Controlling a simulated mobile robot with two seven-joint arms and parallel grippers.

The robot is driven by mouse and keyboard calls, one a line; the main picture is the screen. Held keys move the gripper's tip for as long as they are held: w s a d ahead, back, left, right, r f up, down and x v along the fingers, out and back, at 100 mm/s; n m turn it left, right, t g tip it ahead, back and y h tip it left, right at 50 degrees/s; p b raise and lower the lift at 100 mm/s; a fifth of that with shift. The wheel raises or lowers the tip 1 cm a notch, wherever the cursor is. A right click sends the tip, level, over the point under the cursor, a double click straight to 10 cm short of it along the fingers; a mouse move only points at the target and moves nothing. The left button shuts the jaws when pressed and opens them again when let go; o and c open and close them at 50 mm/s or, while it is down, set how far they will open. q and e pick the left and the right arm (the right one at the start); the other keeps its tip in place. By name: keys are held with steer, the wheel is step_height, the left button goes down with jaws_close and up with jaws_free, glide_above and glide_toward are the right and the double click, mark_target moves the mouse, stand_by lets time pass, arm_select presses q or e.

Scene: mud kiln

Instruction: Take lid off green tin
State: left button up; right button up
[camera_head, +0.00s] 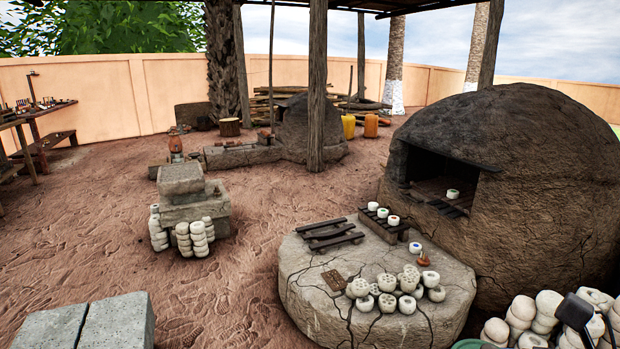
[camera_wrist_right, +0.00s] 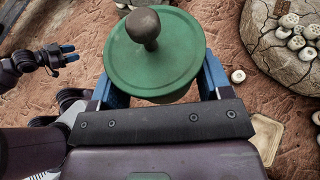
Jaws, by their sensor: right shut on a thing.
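The green tin (camera_wrist_right: 180,98) is in the right wrist view, mostly hidden under its wide round green lid (camera_wrist_right: 150,72). The lid has a dark round knob (camera_wrist_right: 143,24) and appears seated on the tin. My right gripper (camera_wrist_right: 158,97) is shut on the tin, with a blue finger on each side below the lid's rim. My left gripper (camera_wrist_right: 70,53) is at the upper left of that view, apart from the tin, its blue fingertips slightly apart and empty. In the head view a green curved edge (camera_head: 473,344) shows at the bottom; I cannot tell if it is the tin.
A round cracked stone slab (camera_head: 330,300) bears pale perforated pieces (camera_head: 387,283), dark slatted racks (camera_head: 330,235) and small white pots (camera_head: 372,206). A domed mud kiln (camera_head: 510,170) stands behind it. More pale pieces are heaped at the lower right (camera_head: 522,308). Open earth lies left of the slab.

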steer(key=shift+s+a, duration=0.25)
steer(key=shift+w+d+r, duration=0.2)
steer(key=shift+d+r, duration=0.15)
steer(key=shift+d, duration=0.15)
steer(key=shift+w+d+r+m+t+h+p, duration=0.3)
steer(key=shift+d+r+m+t+h, duration=0.15)
steer(key=shift+d, duration=0.35)
steer(key=shift+s+d+r+m+t+h+p, duration=0.35)
steer(key=shift+d+r+m+t+h+p, duration=1)
steer(key=shift+d+m+h, duration=2.2)
steer(key=shift+s+d+r+m+t+h+p, duration=0.35)
steer(key=shift+d+r+m+t+h+p, duration=0.95)
steer(key=shift+d, duration=4.1)
steer(key=shift+g, duration=0.3)
steer(key=a+f+p, duration=0.1)
steer(key=a+p, duration=0.1)
steer(key=a, duration=0.4)
steer(key=a+f+p, duration=0.2)
steer(key=a, duration=0.5)
steer(key=a+f+p, duration=0.1)
steer(key=a+p, duration=0.1)
steer(key=a, duration=0.5)
steer(key=shift+w+a+f+p, duration=0.25)
steer(key=shift+p, duration=0.05)
arm_select(q)
step_height(320, 180, up, 10)
steer(key=n+t, duration=0.1)
steer(key=shift+a+f, duration=0.25)
arm_select(e)
steer(key=shift+a, duration=0.1)
